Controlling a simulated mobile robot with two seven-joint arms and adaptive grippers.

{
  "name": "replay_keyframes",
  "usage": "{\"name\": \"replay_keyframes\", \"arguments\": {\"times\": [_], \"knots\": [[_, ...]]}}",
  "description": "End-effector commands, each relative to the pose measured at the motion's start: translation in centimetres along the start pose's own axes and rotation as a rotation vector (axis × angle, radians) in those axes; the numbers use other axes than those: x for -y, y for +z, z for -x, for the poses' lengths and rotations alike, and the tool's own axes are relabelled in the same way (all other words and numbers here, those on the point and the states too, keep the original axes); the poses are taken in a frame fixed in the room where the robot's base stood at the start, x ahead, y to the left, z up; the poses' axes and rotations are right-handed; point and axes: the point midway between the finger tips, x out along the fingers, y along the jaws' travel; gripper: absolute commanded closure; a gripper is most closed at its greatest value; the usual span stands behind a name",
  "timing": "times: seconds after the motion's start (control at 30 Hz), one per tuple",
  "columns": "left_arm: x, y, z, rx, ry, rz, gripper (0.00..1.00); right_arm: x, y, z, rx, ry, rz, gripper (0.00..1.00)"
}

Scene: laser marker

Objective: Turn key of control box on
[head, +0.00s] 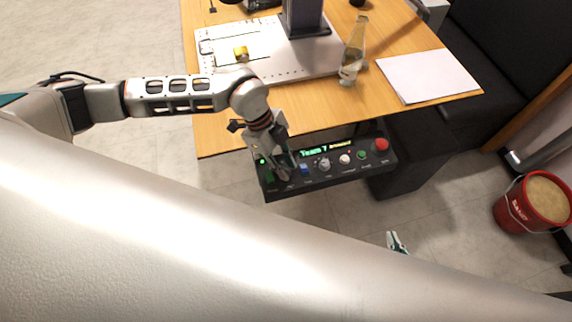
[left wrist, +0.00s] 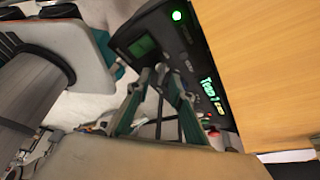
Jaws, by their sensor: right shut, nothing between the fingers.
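The black control box (head: 330,178) hangs at the table's front edge, with a lit green display reading "Team 1", knobs and a red button (head: 381,144). My left gripper (head: 284,172) is over the left part of its panel. In the left wrist view, the two fingertips (left wrist: 160,78) are apart, close to the panel of the box (left wrist: 150,28). A small silvery part, perhaps the key (left wrist: 162,68), shows between them; contact is unclear. In the head view the gripper hides the key. My right gripper (head: 397,242) is partly visible below the box, shut and empty.
The wooden table (head: 420,93) carries a white machine base plate (head: 222,62) with a small yellow part, a glass bottle (head: 353,52) and a white sheet (head: 428,76). A red bucket (head: 535,203) stands on the floor at right. A dark bench (head: 480,85) is beside the table.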

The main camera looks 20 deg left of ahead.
Motion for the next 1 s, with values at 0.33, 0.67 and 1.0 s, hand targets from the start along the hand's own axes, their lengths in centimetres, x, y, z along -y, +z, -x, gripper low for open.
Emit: {"name": "replay_keyframes", "arguments": {"times": [0.33, 0.67, 1.0], "knots": [[0.0, 0.0, -0.2, 0.0, 0.0, 0.0, 0.91, -0.1, -0.1, -0.1, -0.002, 0.001, 0.001, 1.0], [0.0, 0.0, -0.1, 0.0, 0.002, -0.004, 1.0, -0.1, -0.2, -0.1, -0.003, 0.002, 0.001, 1.0], [0.2, -0.1, 0.1, 0.0, 0.05, -0.12, 1.0, -0.3, -1.1, 0.3, -0.009, 0.004, 0.002, 1.0]]}}
